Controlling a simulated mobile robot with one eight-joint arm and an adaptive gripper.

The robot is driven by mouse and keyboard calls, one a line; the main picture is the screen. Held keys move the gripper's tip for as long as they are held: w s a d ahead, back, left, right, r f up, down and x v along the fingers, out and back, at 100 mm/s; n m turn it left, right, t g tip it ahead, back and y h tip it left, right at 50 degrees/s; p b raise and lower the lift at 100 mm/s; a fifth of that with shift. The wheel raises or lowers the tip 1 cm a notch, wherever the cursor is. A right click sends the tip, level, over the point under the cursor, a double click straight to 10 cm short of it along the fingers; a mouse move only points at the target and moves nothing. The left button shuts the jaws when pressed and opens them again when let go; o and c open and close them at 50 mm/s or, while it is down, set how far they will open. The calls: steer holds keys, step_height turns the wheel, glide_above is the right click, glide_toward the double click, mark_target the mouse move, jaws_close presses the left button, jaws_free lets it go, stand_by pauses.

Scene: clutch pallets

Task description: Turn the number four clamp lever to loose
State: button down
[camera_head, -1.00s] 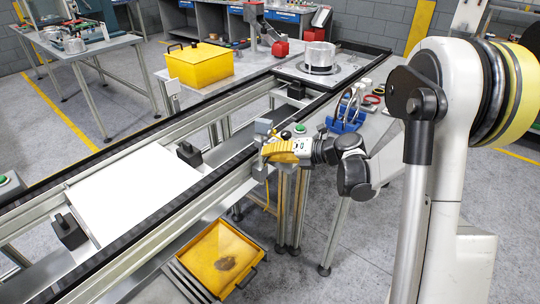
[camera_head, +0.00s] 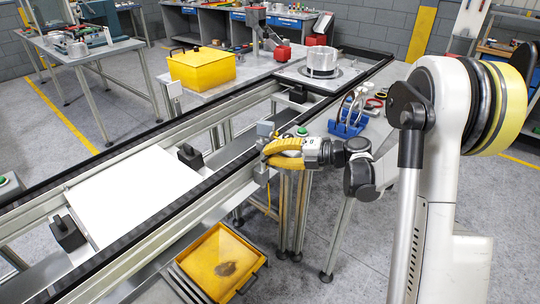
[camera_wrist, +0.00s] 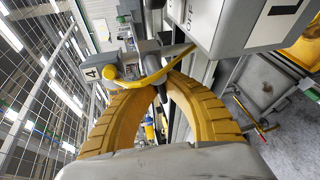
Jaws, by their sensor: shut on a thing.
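My gripper (camera_head: 268,152) is at the near rail of the conveyor frame, beside a grey clamp block (camera_head: 265,128). In the wrist view its two curved yellow fingers (camera_wrist: 160,84) come together at their tips around part of the clamp lever (camera_wrist: 150,80). The lever is a thin bent yellow bar, crossing just in front of the fingertips beside a dark grey cylinder (camera_wrist: 148,48). A grey plate marked 4 (camera_wrist: 92,73) is left of it. In the head view the fingers hide most of the lever, and I cannot read its setting there.
A blue rack (camera_head: 347,128) stands on the side table further right. A yellow tray (camera_head: 218,262) lies below the rail. A white panel (camera_head: 132,192) lies between the rails. A large grey box (camera_wrist: 245,25) is close by in the wrist view.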

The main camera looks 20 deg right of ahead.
steer(key=c, duration=1.5)
jaws_free()
steer(key=v, duration=1.2)
